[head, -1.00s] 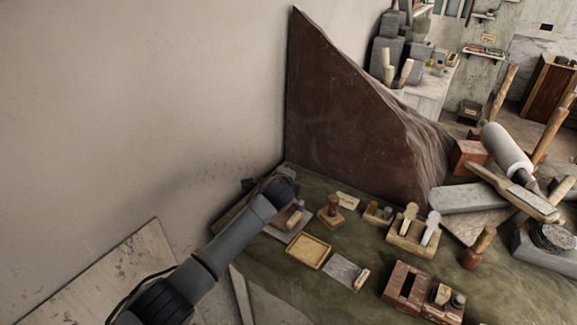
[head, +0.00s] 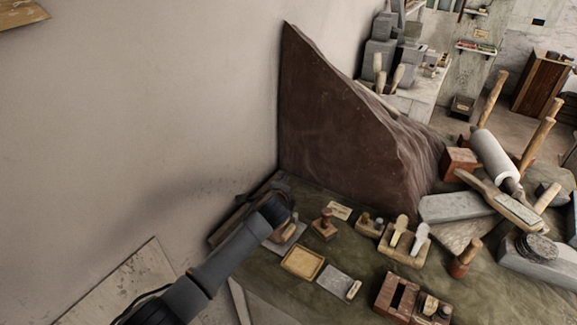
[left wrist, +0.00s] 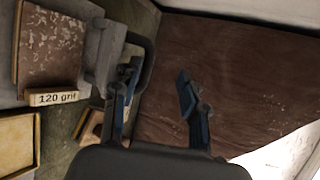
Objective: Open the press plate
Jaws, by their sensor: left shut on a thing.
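My left gripper (left wrist: 158,92) is low over the left back of the bench in the head view (head: 285,215). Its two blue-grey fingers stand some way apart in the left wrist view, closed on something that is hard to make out. A wide brown flecked board (left wrist: 235,85), seemingly the press plate, fills the right of that view behind the fingers. A dark curved bar (left wrist: 149,65) passes beside the left finger, next to a grey block. In the head view my arm hides much of the press area. My right gripper is not in view.
A yellow-rimmed tray (head: 302,263), a stamp-like wooden block (head: 325,226) and a two-handled wooden holder (head: 404,247) stand close to my arm's right. A tall brown slab (head: 345,125) rises behind. A block marked "120 grit" (left wrist: 53,98) lies left of my gripper.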

